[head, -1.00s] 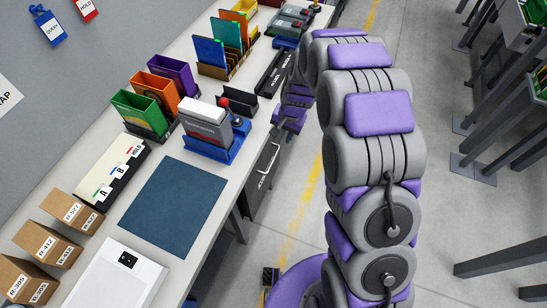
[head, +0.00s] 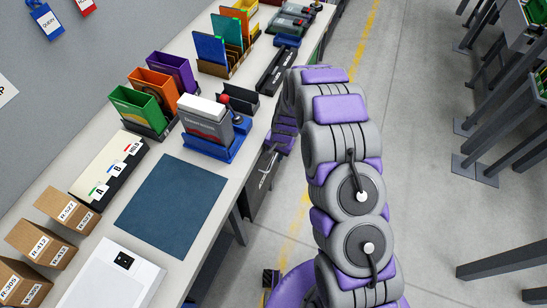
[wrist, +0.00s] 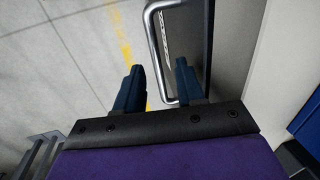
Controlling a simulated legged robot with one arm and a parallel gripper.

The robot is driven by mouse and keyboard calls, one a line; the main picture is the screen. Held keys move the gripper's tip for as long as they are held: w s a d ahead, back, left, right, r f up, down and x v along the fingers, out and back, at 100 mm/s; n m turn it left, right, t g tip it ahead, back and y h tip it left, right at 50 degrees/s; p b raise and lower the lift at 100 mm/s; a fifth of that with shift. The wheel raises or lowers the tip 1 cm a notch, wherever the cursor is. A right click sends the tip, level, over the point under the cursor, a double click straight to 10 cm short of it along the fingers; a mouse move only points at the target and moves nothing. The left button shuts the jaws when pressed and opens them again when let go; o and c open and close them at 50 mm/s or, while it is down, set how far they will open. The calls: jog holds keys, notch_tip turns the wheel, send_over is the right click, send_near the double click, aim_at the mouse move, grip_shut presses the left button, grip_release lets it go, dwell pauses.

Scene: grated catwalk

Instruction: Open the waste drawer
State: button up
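A dark drawer front (head: 260,184) sits under the right edge of the bench in the head view and looks closed. Its label is too small to read surely. In the wrist view its dark face (wrist: 193,55) carries a silver bar handle (wrist: 151,45). My gripper (wrist: 158,68) is open, with one dark finger on each side of the handle bar in the picture. I cannot tell whether a finger touches the bar.
The bench (head: 232,183) holds a blue mat (head: 172,205), a blue tray with a grey box (head: 207,118), coloured bins and cardboard boxes (head: 40,243). Dark metal stands (head: 490,130) are at the right. The floor (head: 415,190) between is clear.

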jog(key=shift+w+d+f, duration=0.1)
jog(key=shift+f, duration=1.05)
jog(key=shift+c, duration=0.2)
jog(key=shift+a, duration=0.2)
jog(key=c, duration=0.3)
jog(key=shift+d, duration=0.1)
grip_shut()
jog(key=shift+w, duration=0.1)
